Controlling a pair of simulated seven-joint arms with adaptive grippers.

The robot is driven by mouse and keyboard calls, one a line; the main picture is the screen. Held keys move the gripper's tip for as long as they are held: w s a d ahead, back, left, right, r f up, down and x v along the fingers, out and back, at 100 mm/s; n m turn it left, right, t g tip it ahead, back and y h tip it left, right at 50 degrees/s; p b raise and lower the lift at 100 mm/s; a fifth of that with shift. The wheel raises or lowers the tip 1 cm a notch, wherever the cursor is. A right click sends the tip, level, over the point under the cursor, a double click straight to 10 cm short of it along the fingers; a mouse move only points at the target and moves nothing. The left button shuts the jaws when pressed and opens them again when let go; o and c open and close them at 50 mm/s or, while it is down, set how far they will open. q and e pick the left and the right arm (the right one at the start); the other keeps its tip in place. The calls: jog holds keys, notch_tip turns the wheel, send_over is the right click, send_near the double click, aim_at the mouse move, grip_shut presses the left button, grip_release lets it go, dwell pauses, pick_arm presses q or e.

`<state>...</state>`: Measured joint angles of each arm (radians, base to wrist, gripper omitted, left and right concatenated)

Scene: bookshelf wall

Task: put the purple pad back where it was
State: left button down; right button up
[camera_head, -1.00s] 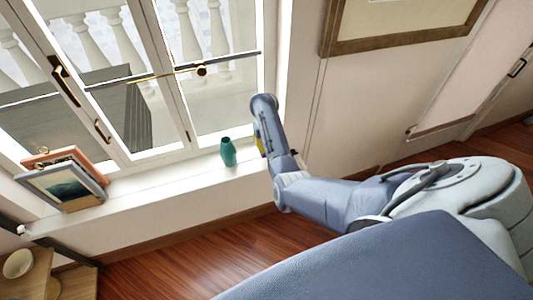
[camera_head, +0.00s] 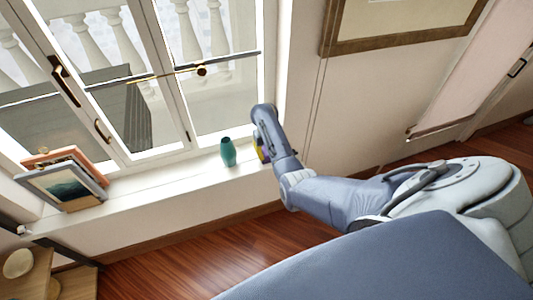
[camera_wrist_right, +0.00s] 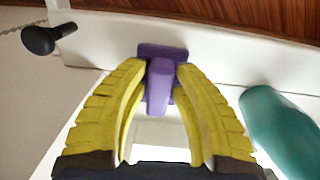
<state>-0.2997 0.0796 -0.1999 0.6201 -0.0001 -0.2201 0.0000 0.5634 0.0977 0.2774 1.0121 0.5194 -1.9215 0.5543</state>
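The purple pad (camera_wrist_right: 160,85) is between the two yellow fingers of my right gripper (camera_wrist_right: 161,72) in the right wrist view. The fingers close in on its narrow part from both sides, and its wider end shows just past the fingertips. In the head view, my right gripper (camera_head: 262,150) is at the right end of the white window sill (camera_head: 190,185), mostly hidden by its own arm. Only a little yellow and purple shows there. Whether the pad touches the sill is unclear. My left gripper is not in view.
A teal vase (camera_head: 228,151) stands on the sill close beside my right gripper; it also shows in the right wrist view (camera_wrist_right: 280,130). Picture frames (camera_head: 65,185) lean at the sill's left end. The sill between them is clear. A black knob (camera_wrist_right: 48,38) shows upper left in the wrist view.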

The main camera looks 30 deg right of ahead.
jog(key=shift+o, duration=1.2)
jog(key=shift+r, duration=0.1)
notch_tip(320, 180, up, 12)
jog(key=shift+a, duration=0.2)
